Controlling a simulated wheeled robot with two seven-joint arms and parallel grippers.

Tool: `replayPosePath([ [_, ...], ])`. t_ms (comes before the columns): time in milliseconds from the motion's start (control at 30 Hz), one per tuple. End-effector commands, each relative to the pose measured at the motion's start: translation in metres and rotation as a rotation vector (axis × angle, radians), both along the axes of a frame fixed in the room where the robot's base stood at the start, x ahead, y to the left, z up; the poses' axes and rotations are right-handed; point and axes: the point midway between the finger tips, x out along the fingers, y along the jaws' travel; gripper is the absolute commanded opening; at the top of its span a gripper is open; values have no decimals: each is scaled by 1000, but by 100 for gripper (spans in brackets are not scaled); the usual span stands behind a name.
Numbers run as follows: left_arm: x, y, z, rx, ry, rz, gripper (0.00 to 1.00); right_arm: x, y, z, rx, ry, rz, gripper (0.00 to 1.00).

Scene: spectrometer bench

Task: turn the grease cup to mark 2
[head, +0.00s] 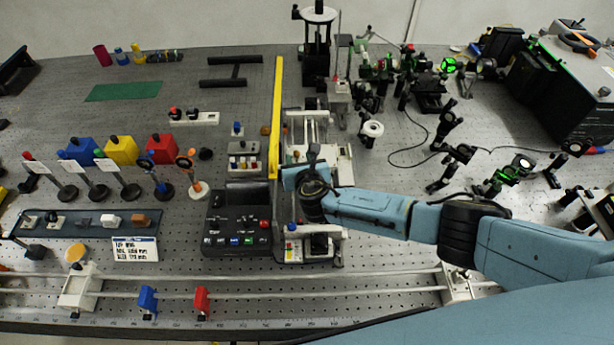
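I cannot make out the grease cup or its marks for certain in the head view. My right arm comes in from the right, and its gripper (313,155) is over the middle of a narrow white-and-grey apparatus (338,172) just right of the yellow bar. The gripper is small and dark here. Whether its fingers are open or shut, or touch anything, does not show. The wrist and forearm hide part of the apparatus beneath. My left gripper is not in view.
A yellow bar (276,115) stands along the apparatus's left side. A black control box (238,222) with coloured buttons is left of it. A long rail (370,292) crosses the front. Optics on posts (447,120) crowd the right.

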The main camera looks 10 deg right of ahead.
Motion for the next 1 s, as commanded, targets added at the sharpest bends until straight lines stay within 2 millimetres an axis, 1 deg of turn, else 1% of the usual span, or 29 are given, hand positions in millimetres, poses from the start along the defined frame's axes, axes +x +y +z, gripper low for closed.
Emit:
replayPosePath([
  [600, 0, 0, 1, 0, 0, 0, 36, -83, 1, 34, 1, 1, 1, 39],
  [700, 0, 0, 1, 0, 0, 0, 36, -93, 1, 38, 0, 1, 0, 39],
  [800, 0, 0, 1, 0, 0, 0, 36, -99, 1, 41, 1, 0, 0, 39],
  [1000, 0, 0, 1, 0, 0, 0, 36, -102, 1, 43, -1, 0, -1, 39],
])
